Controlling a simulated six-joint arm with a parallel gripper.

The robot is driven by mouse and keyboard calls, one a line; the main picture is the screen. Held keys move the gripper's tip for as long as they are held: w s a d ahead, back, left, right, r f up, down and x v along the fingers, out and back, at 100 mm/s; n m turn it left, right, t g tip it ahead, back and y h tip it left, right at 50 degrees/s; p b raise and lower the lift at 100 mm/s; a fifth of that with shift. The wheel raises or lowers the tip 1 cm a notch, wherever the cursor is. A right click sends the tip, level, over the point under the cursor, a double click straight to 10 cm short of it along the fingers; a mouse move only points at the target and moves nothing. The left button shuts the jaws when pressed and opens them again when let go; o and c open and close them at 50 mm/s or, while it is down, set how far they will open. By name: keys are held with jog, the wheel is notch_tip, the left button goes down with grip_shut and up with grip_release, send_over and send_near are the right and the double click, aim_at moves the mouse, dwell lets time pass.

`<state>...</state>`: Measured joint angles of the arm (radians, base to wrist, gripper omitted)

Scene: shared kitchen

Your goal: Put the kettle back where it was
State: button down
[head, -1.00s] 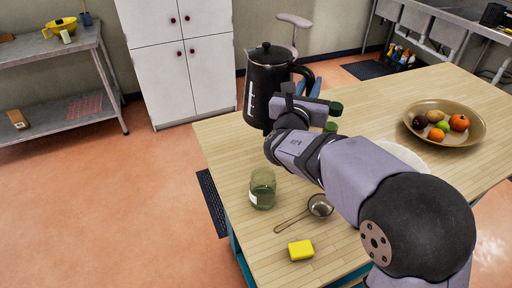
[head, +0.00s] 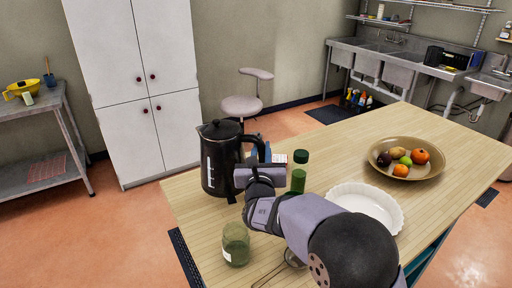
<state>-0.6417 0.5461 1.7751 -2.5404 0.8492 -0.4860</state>
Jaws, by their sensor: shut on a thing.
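The black kettle (head: 219,165) has a dark lid, a spout at the left and a pale level strip on its side. It is upright over the far left part of the wooden table (head: 185,205). I cannot tell whether its base touches the tabletop. My gripper (head: 259,164) is at the kettle's right side, shut on its handle. The fingertips are largely hidden by the handle and my wrist.
A green glass jar (head: 236,245) stands in front of the kettle. A green bottle (head: 299,176) is right of my gripper. A white fluted dish (head: 370,204) and a fruit bowl (head: 405,172) lie further right. A strainer (head: 293,258) is partly hidden by my arm.

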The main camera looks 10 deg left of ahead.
jog(key=shift+f+p, duration=0.6)
jog(key=shift+f, duration=2.25)
jog(key=c, duration=1.6)
grip_release()
jog(key=shift+f, duration=0.2)
jog(key=shift+s, duration=0.1)
jog(key=shift+r, duration=0.15)
jog(key=shift+s+d, duration=0.1)
jog(key=shift+s, duration=0.1)
jog(key=b+v, duration=0.3)
jog(key=v, duration=0.8)
jog(key=shift+s, duration=0.25)
jog(key=shift+d, duration=0.1)
